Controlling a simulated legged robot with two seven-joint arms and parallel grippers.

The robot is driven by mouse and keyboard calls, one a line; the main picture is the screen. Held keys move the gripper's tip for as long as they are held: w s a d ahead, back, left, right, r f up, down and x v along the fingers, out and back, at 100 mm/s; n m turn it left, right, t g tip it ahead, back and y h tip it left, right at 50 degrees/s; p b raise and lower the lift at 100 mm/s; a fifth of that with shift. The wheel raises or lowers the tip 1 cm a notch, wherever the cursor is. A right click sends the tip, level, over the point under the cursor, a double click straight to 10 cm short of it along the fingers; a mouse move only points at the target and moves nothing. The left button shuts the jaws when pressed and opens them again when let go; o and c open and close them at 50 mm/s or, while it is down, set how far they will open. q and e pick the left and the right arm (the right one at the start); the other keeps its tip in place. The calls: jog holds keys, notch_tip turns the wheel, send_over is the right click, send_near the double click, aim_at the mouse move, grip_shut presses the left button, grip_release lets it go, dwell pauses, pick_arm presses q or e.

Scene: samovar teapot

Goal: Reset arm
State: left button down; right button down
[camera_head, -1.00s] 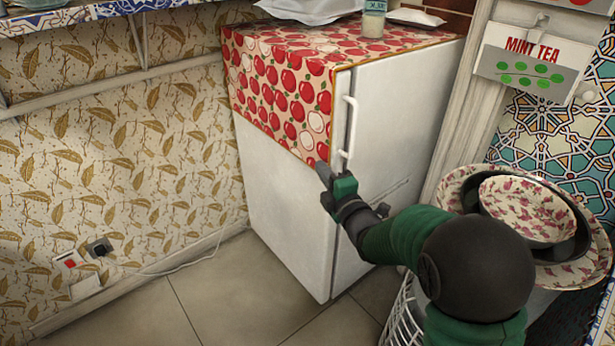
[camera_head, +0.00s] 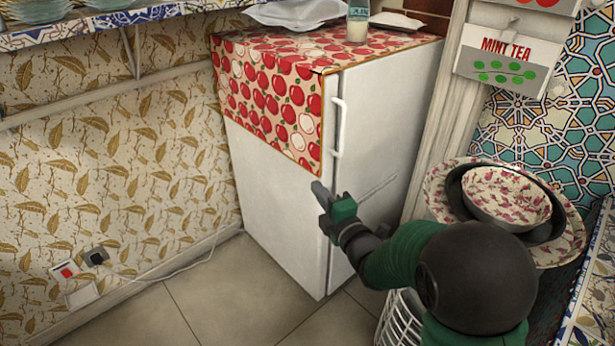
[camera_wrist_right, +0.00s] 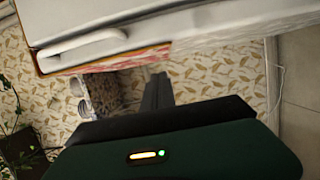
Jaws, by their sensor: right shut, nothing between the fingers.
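My right gripper (camera_head: 319,192) is shut and empty in the head view, in front of the white fridge (camera_head: 275,205) and below its handle (camera_head: 339,127). The fingers are apart from the handle. In the right wrist view my gripper's closed fingers (camera_wrist_right: 158,90) point away from the camera, with the fridge handle (camera_wrist_right: 84,47) to the upper left. The fridge door looks shut. My left gripper is not in view.
An apple-print cloth (camera_head: 270,95) covers the fridge top, with a jar (camera_head: 358,20) on it. Patterned bowls (camera_head: 505,197) stand at the right, close to my right arm. A cable (camera_head: 165,272) runs along the left wall. The tiled floor (camera_head: 220,300) is clear.

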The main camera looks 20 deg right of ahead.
jog(key=s+a+f+m+g+h, duration=0.2)
jog(key=s+f+m+g, duration=0.6)
jog(key=s+f+m, duration=0.3)
jog(key=s+a+f+m+g+y, duration=0.1)
jog(key=s+a+f+m+g, duration=0.25)
jog(key=s, duration=0.35)
jog(key=s+a+f+m+g, duration=0.2)
jog(key=s+f+m+g, duration=0.2)
jog(key=s, duration=0.3)
jog(key=w+p+v, duration=0.3)
jog(key=p+v, duration=1.5)
jog(key=w+r+p+v, duration=0.1)
jog(key=w+p+v, duration=0.3)
jog(key=p+v, duration=1.3)
jog(key=shift+d+r+p, duration=0.35)
jog(key=shift+r+p, duration=0.25)
jog(key=shift+p, duration=0.35)
